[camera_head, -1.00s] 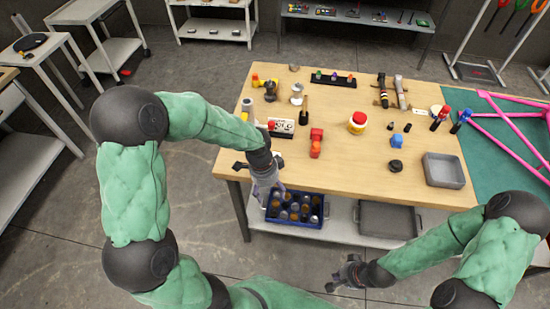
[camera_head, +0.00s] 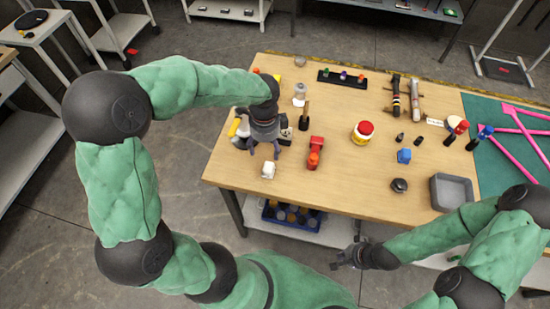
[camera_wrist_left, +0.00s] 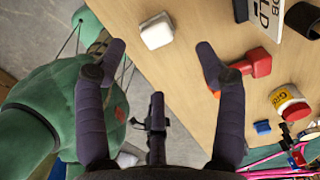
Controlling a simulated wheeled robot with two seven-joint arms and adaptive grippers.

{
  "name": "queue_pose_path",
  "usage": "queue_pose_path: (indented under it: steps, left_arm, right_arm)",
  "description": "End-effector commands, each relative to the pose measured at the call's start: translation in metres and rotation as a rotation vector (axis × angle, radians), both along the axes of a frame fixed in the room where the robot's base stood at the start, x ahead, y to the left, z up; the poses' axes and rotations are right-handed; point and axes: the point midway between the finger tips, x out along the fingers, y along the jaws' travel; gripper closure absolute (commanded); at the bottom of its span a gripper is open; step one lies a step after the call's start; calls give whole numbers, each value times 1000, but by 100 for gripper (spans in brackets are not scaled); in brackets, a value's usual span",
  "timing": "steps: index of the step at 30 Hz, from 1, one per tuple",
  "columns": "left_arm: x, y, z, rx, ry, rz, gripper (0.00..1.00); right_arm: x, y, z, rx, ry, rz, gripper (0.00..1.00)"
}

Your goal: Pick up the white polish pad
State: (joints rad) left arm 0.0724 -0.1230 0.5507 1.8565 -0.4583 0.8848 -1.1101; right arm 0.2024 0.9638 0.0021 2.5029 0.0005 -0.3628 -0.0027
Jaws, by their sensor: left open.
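The white polish pad (camera_head: 268,170) is a small rounded white block lying on the wooden table near its front left edge. It also shows in the left wrist view (camera_wrist_left: 157,31), just beyond and between the spread fingertips. My left gripper (camera_head: 265,151) is open and empty above the table, just behind the pad in the head view, with its fingers pointing down. In the left wrist view its two fingers (camera_wrist_left: 160,52) stand wide apart, not touching the pad. My right gripper (camera_head: 343,257) is open and empty, in front of the table's front edge.
A red tool (camera_head: 316,152) lies right of the pad. A red-capped jar (camera_head: 362,132), a blue item (camera_head: 404,156) and a grey tray (camera_head: 451,191) stand further right. A blue bin (camera_head: 291,217) sits on the shelf below. The table between the red tool and jar is clear.

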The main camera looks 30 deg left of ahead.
Motion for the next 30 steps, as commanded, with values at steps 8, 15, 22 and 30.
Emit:
queue_pose_path:
  steps: [8, 15, 22, 30]
  left_arm:
    - [-1, -1, -31, -1, 3, 1, 29]
    - [-1, -1, -57, 0, 0, 0, 29]
    - [-5, -7, -76, 0, 2, 1, 29]
    - [-7, -10, -108, 0, 1, 1, 29]
  right_arm:
    - [-1, 0, -9, 0, 2, 1, 100]
    - [-1, 0, -16, 0, 1, 0, 100]
    - [-1, 0, -25, 0, 1, 0, 100]
    - [-1, 0, -36, 0, 1, 0, 100]
